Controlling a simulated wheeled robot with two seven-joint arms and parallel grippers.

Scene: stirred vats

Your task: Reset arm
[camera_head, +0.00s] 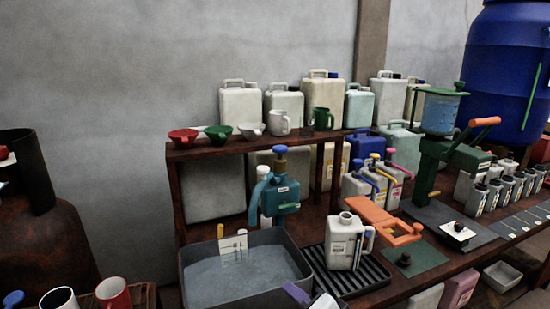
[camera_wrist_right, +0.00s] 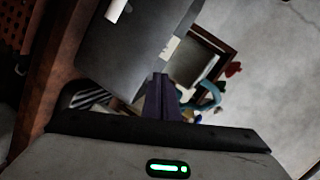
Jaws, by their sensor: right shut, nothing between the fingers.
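The rest of the right arm is below the head view. My left gripper is not in view.
A grey tub (camera_head: 189,268) of grey liquid is behind and left of the gripper. A white jug (camera_head: 342,236) stands on the black ribbed tray (camera_head: 372,275). A teal pump (camera_head: 283,190) stands behind the tub. Two mugs (camera_head: 113,293) (camera_head: 59,298) are at lower left.

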